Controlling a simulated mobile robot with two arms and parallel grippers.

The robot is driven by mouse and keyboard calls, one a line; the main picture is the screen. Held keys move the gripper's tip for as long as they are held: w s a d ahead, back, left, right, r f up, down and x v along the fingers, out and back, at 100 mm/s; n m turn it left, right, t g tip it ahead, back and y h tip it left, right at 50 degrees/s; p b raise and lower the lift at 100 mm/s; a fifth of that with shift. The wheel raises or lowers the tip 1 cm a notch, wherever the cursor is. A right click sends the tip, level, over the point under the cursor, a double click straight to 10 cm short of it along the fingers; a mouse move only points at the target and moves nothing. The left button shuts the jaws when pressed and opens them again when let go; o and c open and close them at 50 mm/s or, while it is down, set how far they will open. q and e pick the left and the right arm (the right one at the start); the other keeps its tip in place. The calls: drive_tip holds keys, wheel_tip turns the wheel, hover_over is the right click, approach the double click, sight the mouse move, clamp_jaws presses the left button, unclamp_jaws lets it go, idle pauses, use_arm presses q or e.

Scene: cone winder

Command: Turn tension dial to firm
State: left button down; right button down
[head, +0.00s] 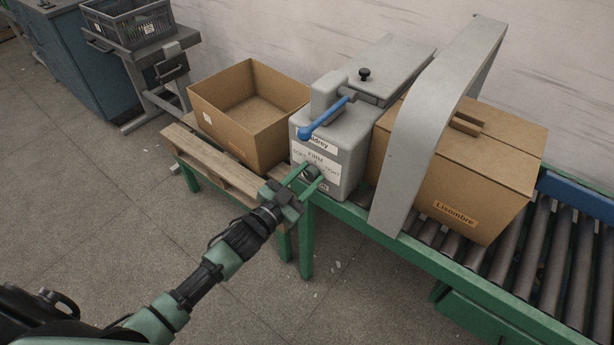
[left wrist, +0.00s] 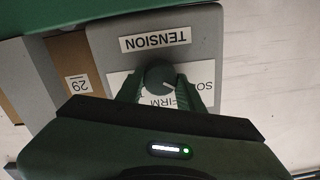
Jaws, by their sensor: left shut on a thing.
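The tension dial (left wrist: 159,77) is a dark round knob on the front of a grey machine box (head: 354,160). A white scale label (head: 316,158) around it reads SOFT, FIRM and TIGHT, partly covered. A TENSION label (left wrist: 155,39) shows upside down in the left wrist view. My left gripper (head: 308,180) is shut on the dial, with one green finger on each side of it. It also shows in the left wrist view (left wrist: 162,92). A pale pointer mark on the dial lies toward the lower right in the wrist view. My right gripper is not in view.
A blue-handled lever (head: 325,118) and a black knob (head: 364,74) sit atop the machine. An open carton (head: 225,128) stands left on a wooden pallet (head: 215,166). A closed carton (head: 470,180) sits under a grey arch (head: 420,130) on a roller conveyor (head: 540,250).

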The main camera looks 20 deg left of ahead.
use_arm(q)
drive_tip(key=m, duration=1)
drive_tip(key=shift+d+f+m, duration=0.1)
drive_tip(key=shift+f+m, duration=0.05)
drive_tip(key=shift+m, duration=0.15)
idle(0.5)
drive_tip(key=c, duration=0.9)
unclamp_jaws()
drive_tip(key=shift+s, duration=0.1)
drive_tip(key=b+v, duration=0.1)
drive_tip(key=v, duration=0.6)
drive_tip(key=shift+s, duration=0.3)
